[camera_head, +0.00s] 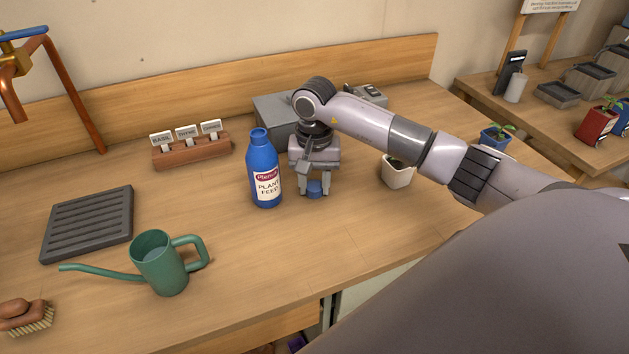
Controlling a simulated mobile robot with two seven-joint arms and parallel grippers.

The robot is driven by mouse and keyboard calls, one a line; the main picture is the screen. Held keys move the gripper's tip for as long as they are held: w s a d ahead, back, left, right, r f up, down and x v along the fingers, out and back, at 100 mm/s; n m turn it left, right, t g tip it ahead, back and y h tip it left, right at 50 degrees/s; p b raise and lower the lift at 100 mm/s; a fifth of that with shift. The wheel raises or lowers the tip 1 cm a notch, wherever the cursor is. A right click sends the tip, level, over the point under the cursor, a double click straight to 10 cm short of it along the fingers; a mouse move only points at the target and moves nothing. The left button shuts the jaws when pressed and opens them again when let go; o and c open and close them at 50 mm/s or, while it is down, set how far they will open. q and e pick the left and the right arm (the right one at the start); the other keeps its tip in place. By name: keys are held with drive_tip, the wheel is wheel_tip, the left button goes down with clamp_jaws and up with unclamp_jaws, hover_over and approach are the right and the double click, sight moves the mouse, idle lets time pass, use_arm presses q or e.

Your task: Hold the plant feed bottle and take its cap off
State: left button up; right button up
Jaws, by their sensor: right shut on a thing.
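The blue plant feed bottle (265,168) stands upright on the wooden bench, with a red and cream label facing me. Its neck shows no cap on it. The small blue cap (315,188) is between the fingertips of my right gripper (315,189), just right of the bottle's base. The gripper points down and is shut on the cap, at or close to the bench top; I cannot tell whether the cap touches the wood. My left gripper is not in view.
A green watering can (160,263) stands front left, near a dark ridged tray (88,222) and a brush (27,316). A wooden label holder (192,151) and a grey box (272,112) stand behind. A white pot (397,174) is right of my gripper. The front middle bench is clear.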

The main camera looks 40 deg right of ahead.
sight(315, 186)
drive_tip(key=o, duration=1.2)
drive_tip(key=shift+f, duration=0.1)
drive_tip(key=shift+c, duration=0.2)
wheel_tip(315, 186, up, 12)
drive_tip(key=b, duration=0.1)
